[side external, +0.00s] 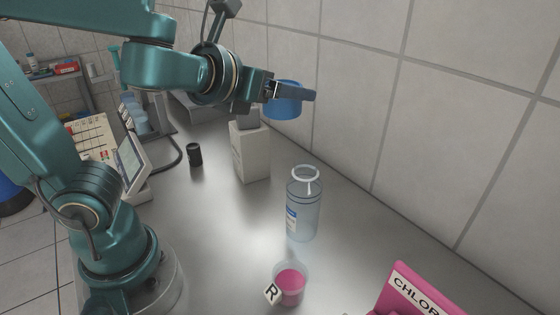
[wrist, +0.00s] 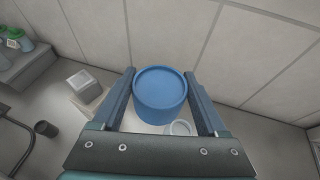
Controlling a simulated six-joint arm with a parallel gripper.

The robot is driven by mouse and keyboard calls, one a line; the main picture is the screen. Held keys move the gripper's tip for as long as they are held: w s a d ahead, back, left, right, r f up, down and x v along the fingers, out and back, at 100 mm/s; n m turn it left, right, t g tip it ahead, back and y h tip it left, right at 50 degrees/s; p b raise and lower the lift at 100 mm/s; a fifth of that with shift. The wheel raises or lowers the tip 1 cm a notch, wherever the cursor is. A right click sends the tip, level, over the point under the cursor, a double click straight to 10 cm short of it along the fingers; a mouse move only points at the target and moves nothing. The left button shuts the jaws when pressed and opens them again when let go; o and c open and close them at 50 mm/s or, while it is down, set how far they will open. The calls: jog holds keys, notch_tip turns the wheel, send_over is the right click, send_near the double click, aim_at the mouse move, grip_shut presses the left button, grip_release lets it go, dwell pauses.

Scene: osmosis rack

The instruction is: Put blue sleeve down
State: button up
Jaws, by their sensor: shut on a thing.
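The blue sleeve (side external: 283,106) is a short blue cylinder, held upright in the air between the fingers of my gripper (side external: 290,94). In the wrist view the blue sleeve (wrist: 160,92) sits between the two fingers of my gripper (wrist: 161,88), which are shut on it. Its top looks like a shallow blue disc inside a rim. The sleeve is well above the grey bench (side external: 225,225), near the tiled wall. Its underside is hidden in the wrist view.
A clear bottle (side external: 302,205) stands on the bench below and in front of the sleeve. A white box (side external: 250,152) and a small black cylinder (side external: 195,154) stand behind. A pink-filled cup (side external: 290,284) and a pink sign (side external: 425,290) are at the front. Bare bench lies left of the bottle.

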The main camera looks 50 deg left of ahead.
jog(key=s+a+f+n+g+y, duration=0.3)
jog(key=a+f+n+g+y, duration=0.25)
jog(key=f+n+y, duration=0.2)
jog(key=n+g+y, duration=0.2)
jog(key=n+g, duration=0.3)
send_over(221, 207)
notch_tip(221, 207, down, 8)
jog(key=shift+f, duration=4)
jog(key=shift+f, duration=0.1)
jog(key=o, duration=1.3)
